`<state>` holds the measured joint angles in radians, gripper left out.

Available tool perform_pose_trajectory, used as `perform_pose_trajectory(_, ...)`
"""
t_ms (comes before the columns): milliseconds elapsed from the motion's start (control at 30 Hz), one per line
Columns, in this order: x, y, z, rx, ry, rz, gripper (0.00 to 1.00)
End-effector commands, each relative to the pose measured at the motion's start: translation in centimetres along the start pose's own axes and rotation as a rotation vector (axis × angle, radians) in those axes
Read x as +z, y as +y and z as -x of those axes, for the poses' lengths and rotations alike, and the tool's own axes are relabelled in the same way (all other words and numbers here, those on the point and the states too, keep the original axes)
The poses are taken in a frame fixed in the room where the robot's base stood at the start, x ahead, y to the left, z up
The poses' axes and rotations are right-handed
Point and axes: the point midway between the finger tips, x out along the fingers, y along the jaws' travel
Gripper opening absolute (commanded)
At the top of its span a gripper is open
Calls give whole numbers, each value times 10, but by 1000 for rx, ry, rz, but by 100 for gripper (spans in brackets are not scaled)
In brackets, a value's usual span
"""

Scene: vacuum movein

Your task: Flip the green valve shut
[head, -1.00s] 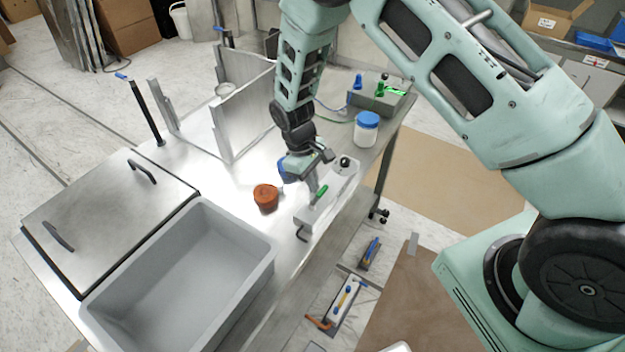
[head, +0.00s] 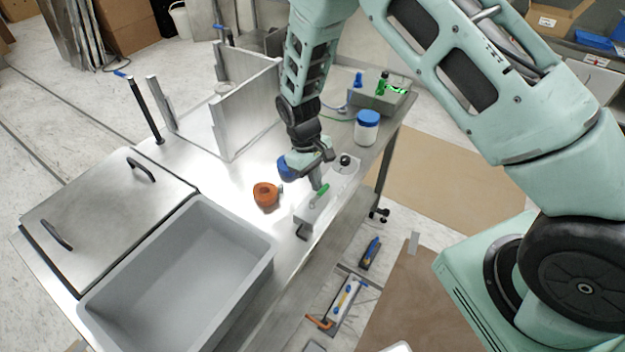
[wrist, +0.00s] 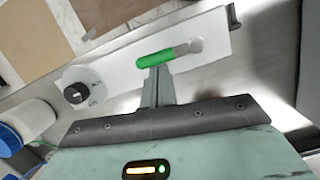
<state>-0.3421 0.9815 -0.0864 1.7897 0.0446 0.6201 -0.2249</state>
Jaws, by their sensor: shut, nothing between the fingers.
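The green valve handle (head: 321,193) sits on top of a white box (head: 340,185) at the table's right edge. In the wrist view the green handle (wrist: 155,57) lies roughly along the white box (wrist: 125,70), its pivot to the right. My gripper (head: 314,184) is shut and empty, its fingertips right at the handle. In the wrist view my gripper (wrist: 158,72) points at the handle's side and looks close to it or touching it; I cannot tell which. The box also carries a black knob on a white dial (wrist: 78,92).
A grey basin (head: 180,270) fills the near table. An orange-brown object (head: 265,194) stands left of the box. A white jar with a blue lid (head: 367,128) and a grey box with green and blue valves (head: 380,98) stand behind. Upright metal panels (head: 245,110) rise at the back.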

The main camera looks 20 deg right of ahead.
Motion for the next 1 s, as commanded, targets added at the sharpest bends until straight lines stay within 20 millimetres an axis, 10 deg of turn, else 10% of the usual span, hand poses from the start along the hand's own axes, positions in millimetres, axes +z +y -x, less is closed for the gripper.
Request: perform_pose_trajectory(1000, 44, 6, -12, -212, -2, -820, 0)
